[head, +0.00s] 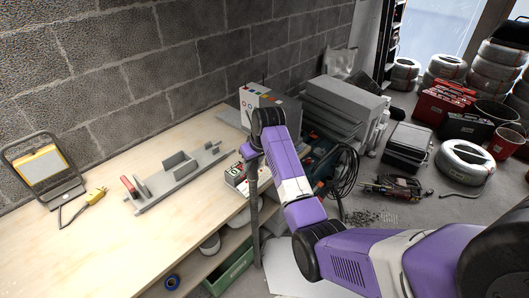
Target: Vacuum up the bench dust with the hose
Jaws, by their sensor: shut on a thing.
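My gripper (251,153) is over the right end of the wooden bench (100,250), pointing down. It is shut on a dark grey hose (255,225), which hangs down past the bench's front edge towards the floor. The fingertips are small and partly hidden by my wrist. A dark machine with black coiled hose or cable (345,172) stands on the floor behind my arm, partly hidden; I cannot tell whether the held hose joins it. I cannot make out dust on the bench top at this size.
A grey metal fixture with a red handle (178,180) lies mid-bench. A work lamp (45,170) with a yellow plug (96,196) is at left.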

